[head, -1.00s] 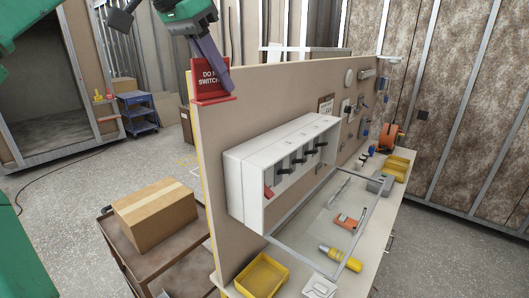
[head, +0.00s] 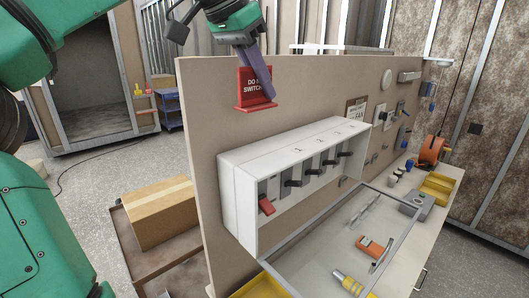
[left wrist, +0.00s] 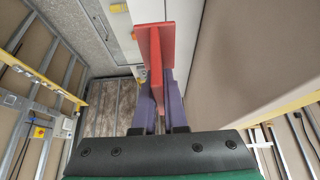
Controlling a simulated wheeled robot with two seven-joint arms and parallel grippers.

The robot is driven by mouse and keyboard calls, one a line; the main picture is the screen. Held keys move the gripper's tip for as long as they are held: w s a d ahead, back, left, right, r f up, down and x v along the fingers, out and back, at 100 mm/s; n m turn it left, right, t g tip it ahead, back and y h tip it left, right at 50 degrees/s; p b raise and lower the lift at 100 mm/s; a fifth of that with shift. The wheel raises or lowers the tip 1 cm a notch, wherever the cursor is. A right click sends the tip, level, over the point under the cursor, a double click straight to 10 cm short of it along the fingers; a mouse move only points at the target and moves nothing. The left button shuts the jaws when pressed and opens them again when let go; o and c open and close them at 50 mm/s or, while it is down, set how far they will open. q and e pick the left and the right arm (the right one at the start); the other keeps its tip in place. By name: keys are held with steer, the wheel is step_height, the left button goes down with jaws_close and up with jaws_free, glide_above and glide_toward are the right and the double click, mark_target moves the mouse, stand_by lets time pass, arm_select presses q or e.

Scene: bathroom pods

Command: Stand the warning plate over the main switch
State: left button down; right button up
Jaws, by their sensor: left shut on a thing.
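The red warning plate (head: 246,89) has white lettering and a flat foot, and stands roughly upright in the air. My left gripper (head: 267,90) is shut on it, its purple fingers pointing down. In the left wrist view the plate (left wrist: 155,42) is held between the fingers (left wrist: 154,78). The white switch box (head: 234,190) is below and to the right of the plate, with a clear gap between. Its leftmost switch has a red handle (head: 267,206); the others are black. No label on the red one is readable. My right gripper is not in view.
The tan board (head: 205,110) rises behind the box. A metal frame (head: 283,276) and tools lie on the bench below. A cardboard box (head: 160,212) sits on a brown cart at left. The box's top is clear.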

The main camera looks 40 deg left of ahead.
mark_target(261, 103)
arm_select(q)
steer(key=f, duration=0.5)
steer(key=shift+w+d+f, duration=0.1)
steer(key=shift+w+f, duration=0.05)
steer(key=shift+w, duration=0.25)
steer(key=x, duration=0.3)
steer(key=shift+w+f+p, duration=0.1)
steer(key=shift+f+p, duration=0.2)
steer(key=shift+s+f, duration=0.2)
steer(key=shift+f, duration=0.9)
steer(key=shift+s, duration=0.35)
steer(key=shift+f, duration=0.2)
steer(key=c, duration=1)
jaws_free()
steer(key=shift+w+r, duration=0.1)
steer(key=shift+w, duration=0.15)
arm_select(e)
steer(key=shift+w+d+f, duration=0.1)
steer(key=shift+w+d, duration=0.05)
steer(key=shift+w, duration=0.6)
